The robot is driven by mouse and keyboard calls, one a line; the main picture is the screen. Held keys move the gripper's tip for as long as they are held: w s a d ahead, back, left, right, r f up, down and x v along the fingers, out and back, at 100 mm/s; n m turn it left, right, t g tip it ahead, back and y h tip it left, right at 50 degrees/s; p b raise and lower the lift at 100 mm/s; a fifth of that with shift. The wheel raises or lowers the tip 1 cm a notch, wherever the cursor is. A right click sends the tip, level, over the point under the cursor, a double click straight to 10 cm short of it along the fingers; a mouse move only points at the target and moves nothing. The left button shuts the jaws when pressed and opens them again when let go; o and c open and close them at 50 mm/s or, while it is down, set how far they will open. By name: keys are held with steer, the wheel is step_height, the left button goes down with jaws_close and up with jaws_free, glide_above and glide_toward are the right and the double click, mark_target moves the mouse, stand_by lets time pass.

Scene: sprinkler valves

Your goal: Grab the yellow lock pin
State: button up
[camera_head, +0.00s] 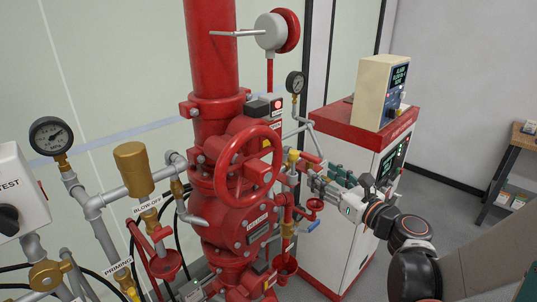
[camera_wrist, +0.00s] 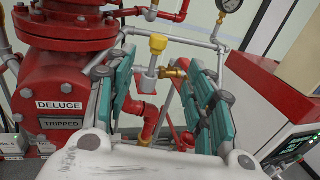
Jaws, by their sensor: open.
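A yellow block-like cap (camera_wrist: 157,43) sits upright on a grey fitting in the wrist view; it appears to be the lock pin. In the head view a small yellow piece (camera_head: 293,155) shows right of the red handwheel. My gripper (camera_wrist: 166,72) is open, with its teal fingers left and right of the grey fitting in the picture. Nothing is between the fingers in their grasp, and I cannot tell how far beyond the tips the cap lies. In the head view my gripper (camera_head: 330,172) reaches in from the right, close to the valve piping.
The red deluge valve (camera_wrist: 50,85) stands close on the left of the wrist view. The red handwheel (camera_head: 237,172) and a pressure gauge (camera_head: 295,82) are near the gripper. A red-topped white cabinet (camera_head: 340,155) stands behind the arm. Red pipes and a brass fitting crowd the space.

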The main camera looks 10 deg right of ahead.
mark_target(297, 157)
steer(key=b+x, duration=0.1)
steer(key=x, duration=0.7)
steer(key=shift+b+x, duration=0.45)
steer(key=shift+x, duration=2.45)
steer(key=shift+s+a+r, duration=0.15)
jaws_close()
